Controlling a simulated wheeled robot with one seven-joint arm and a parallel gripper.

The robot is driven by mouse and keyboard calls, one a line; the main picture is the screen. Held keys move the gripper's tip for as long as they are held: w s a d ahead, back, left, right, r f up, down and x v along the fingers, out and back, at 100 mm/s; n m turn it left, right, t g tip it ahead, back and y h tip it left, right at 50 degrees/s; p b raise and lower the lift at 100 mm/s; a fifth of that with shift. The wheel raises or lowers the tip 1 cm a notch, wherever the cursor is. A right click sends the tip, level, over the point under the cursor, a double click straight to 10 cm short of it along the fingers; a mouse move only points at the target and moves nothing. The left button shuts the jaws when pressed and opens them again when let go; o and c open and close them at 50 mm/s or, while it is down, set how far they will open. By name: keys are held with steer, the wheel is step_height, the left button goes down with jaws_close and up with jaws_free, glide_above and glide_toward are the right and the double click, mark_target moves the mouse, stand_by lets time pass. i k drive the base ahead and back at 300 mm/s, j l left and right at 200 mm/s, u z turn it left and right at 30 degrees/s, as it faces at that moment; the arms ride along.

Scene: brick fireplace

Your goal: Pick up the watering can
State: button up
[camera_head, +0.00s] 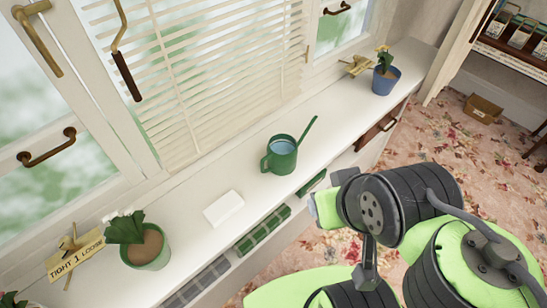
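The green watering can (281,155) stands upright on the white windowsill, near the middle of the picture. Its thin spout points up to the right and its handle is on the left. Its top is open and looks pale blue inside. My arm, green and dark grey, fills the lower right, in front of the sill and apart from the can. My gripper's fingers do not show, so I cannot see their state.
On the sill (185,200), a white block (224,208) lies left of the can. A green plant pot (146,249) stands further left, a blue plant pot (385,79) at the far right. Blinds (205,75) hang behind. A cardboard box (483,109) sits on the floral floor.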

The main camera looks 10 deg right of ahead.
mark_target(282, 148)
steer(key=k+u, duration=0.1)
steer(key=u, duration=0.4)
steer(key=j+u, duration=0.15)
steer(key=u, duration=0.35)
steer(key=k+j+u, duration=0.1)
steer(key=u, duration=0.4)
steer(key=k+z, duration=0.2)
steer(key=z, duration=1.3)
steer(key=i+j+u, duration=0.2)
steer(key=u, duration=0.25)
steer(key=i+j+u, duration=0.25)
steer(key=u, duration=0.25)
